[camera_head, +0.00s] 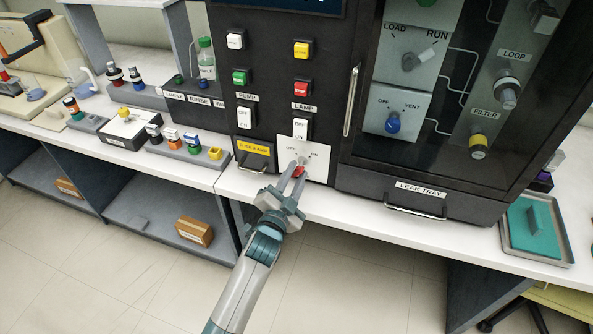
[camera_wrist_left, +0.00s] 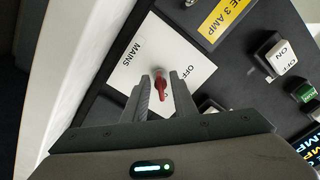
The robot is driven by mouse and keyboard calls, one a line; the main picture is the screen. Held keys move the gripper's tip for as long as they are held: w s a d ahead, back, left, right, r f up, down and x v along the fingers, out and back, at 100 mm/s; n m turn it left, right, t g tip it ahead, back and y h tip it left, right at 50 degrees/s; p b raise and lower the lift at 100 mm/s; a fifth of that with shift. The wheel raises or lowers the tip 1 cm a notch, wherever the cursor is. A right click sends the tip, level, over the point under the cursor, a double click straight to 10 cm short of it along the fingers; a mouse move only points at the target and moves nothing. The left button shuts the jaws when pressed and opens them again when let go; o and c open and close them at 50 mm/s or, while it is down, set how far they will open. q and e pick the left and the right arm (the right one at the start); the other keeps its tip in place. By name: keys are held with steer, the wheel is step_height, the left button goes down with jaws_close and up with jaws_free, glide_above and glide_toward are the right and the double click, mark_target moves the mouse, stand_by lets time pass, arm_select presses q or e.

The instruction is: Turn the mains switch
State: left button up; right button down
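The mains switch is a red handle (camera_head: 298,171) on a white plate (camera_head: 319,174) low on the dark cabinet, marked OFF and ON. In the left wrist view the red handle (camera_wrist_left: 161,86) stands on the plate (camera_wrist_left: 137,67) lettered MAINS. My left gripper (camera_head: 296,170) reaches up to it from below. In the left wrist view its fingers (camera_wrist_left: 162,92) are apart, one on each side of the handle, with narrow gaps visible. Whether a finger touches it, and which mark the handle points at, I cannot tell. My right gripper is out of view.
A fuse drawer (camera_head: 254,154) with a yellow label sits left of the plate. PUMP and LAMP rocker switches (camera_head: 300,128) are above. A glass door with a long handle (camera_head: 351,100) and the leak tray (camera_head: 415,200) are to the right. A narrow white bench strip runs in front.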

arm_select(q)
steer(key=shift+w+d, duration=0.15)
steer(key=shift+w, duration=0.3)
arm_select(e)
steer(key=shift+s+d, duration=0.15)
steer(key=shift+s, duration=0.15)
arm_select(q)
jaws_close()
